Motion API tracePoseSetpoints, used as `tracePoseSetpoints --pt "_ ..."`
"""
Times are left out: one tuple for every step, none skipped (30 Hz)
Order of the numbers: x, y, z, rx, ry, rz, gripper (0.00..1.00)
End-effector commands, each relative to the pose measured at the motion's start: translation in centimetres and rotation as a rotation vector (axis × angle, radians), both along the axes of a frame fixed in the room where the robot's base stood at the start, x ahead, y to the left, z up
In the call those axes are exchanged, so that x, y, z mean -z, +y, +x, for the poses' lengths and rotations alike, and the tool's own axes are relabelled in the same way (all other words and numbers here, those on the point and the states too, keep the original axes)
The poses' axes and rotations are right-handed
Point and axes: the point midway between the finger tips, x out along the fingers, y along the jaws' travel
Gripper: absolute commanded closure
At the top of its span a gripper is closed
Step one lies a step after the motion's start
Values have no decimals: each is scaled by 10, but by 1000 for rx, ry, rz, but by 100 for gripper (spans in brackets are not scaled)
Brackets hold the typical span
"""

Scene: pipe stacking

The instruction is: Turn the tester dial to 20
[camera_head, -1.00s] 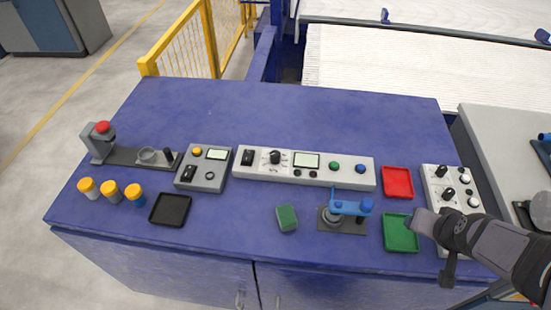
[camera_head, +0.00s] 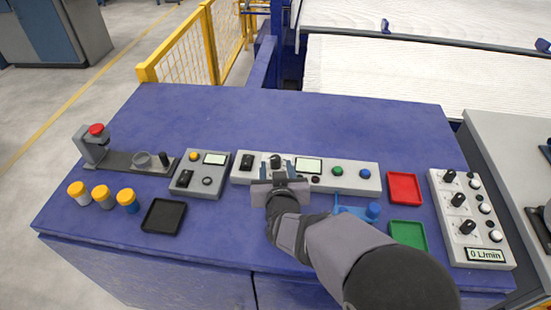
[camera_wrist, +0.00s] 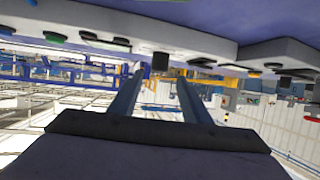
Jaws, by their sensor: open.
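The tester (camera_head: 345,181) is a long white panel on the blue table, with a small display (camera_head: 309,165). Its black dial (camera_head: 275,160) is just left of the display; the dial's scale is too small or covered to read. My gripper (camera_head: 277,170) is open at the dial, with one finger on each side of it in the picture. In the wrist view, a dark knob (camera_wrist: 160,61) shows in the gap just beyond the tips of my open gripper (camera_wrist: 159,77). No contact is visible. The jaws are empty.
A black rocker switch (camera_head: 247,161) sits left of the dial, green (camera_head: 337,171) and blue (camera_head: 363,173) buttons right. A grey box (camera_head: 201,174) stands to the left. Red (camera_head: 404,188) and green (camera_head: 409,234) trays and a knob panel (camera_head: 470,220) lie right. The table behind is clear.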

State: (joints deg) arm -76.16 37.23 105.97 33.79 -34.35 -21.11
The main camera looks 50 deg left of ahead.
Motion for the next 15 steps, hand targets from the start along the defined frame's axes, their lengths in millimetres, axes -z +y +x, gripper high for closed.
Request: tracePoseSetpoints --pt "1 1 1 1 0 -1 57" --pt "1 2 2 1 1 -2 57" --pt "2 3 3 1 1 -2 57" --pt "3 5 4 1 2 -1 57" --pt "4 7 6 1 2 -1 57" --pt "5 9 8 1 2 -2 57" --pt "7 12 10 2 2 -2 57" --pt "8 14 11 2 2 -2 57" --pt "10 18 14 2 2 -2 57" --pt "11 20 16 2 2 -2 57" --pt "12 23 17 1 2 -1 57" --pt "14 27 20 1 1 -3 57" --pt "15 30 21 1 1 -3 57" --pt "17 32 23 1 2 -4 57" --pt "18 36 25 1 1 -3 57"
